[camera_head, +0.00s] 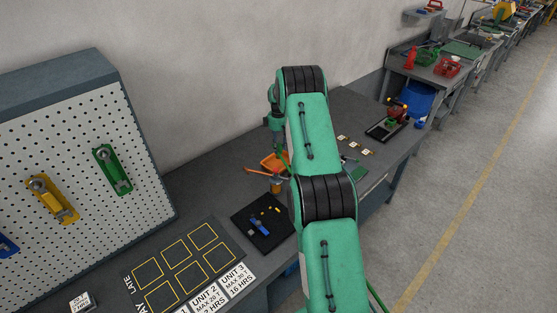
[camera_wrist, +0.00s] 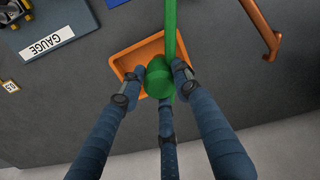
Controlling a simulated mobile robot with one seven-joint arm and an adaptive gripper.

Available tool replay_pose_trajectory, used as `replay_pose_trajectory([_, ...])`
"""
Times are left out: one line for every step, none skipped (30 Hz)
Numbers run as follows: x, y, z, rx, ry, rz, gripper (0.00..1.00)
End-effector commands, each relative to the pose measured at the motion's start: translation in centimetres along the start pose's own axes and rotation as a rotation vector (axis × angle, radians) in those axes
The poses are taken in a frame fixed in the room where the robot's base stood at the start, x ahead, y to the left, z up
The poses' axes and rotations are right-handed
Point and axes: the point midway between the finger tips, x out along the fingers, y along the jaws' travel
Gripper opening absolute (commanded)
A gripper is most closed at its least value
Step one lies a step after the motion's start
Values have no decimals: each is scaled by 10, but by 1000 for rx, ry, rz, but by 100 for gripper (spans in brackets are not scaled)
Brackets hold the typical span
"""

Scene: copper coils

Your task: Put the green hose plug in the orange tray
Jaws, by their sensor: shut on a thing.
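The green hose plug (camera_wrist: 158,80) is between the dark blue fingers of my gripper (camera_wrist: 155,85) in the wrist view. Its rounded end faces the camera and a long green strip runs up from it. My gripper is shut on it. The orange tray (camera_wrist: 125,62) lies behind and below the plug, which covers its middle; the height of the plug above the tray floor is hard to tell. In the head view the orange tray (camera_head: 268,162) shows partly beside my green arm, which hides much of that area.
An orange bar-shaped tool (camera_wrist: 262,25) lies right of the tray. A grey plate marked GAUGE (camera_wrist: 50,38) is at the upper left. In the head view, a black mat (camera_head: 248,240) with small parts and a pegboard (camera_head: 75,150) stand left of my arm.

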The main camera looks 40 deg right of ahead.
Motion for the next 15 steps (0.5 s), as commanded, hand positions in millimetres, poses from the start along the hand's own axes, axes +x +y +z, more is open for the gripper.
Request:
replay_pose_trajectory([8, -1, 0, 0, -1, -2, 1])
replay_pose_trajectory([12, -1, 0, 0, -1, -2, 1])
replay_pose_trajectory([18, 0, 0, 0, -1, -2, 1])
replay_pose_trajectory([22, 0, 0, 0, -1, -2, 1])
replay_pose_trajectory([26, 0, 0, 0, -1, -1, 1])
replay_pose_trajectory([31, 0, 0, 0, 0, -1, 1])
replay_pose_trajectory([34, 0, 0, 0, 0, -1, 1])
replay_pose_trajectory([38, 0, 0, 0, 0, -1, 1])
replay_pose_trajectory([41, 0, 0, 0, 0, -1, 1])
replay_pose_trajectory([43, 0, 0, 0, 0, 0, 1])
replay_pose_trajectory([44, 0, 0, 0, 0, 0, 1])
replay_pose_trajectory([45, 0, 0, 0, 0, 1, 1])
replay_pose_trajectory([46, 1, 0, 0, 1, 1, 1])
replay_pose_trajectory([46, 1, 0, 0, 1, 1, 1])
replay_pose_trajectory([46, 1, 0, 0, 1, 1, 1])
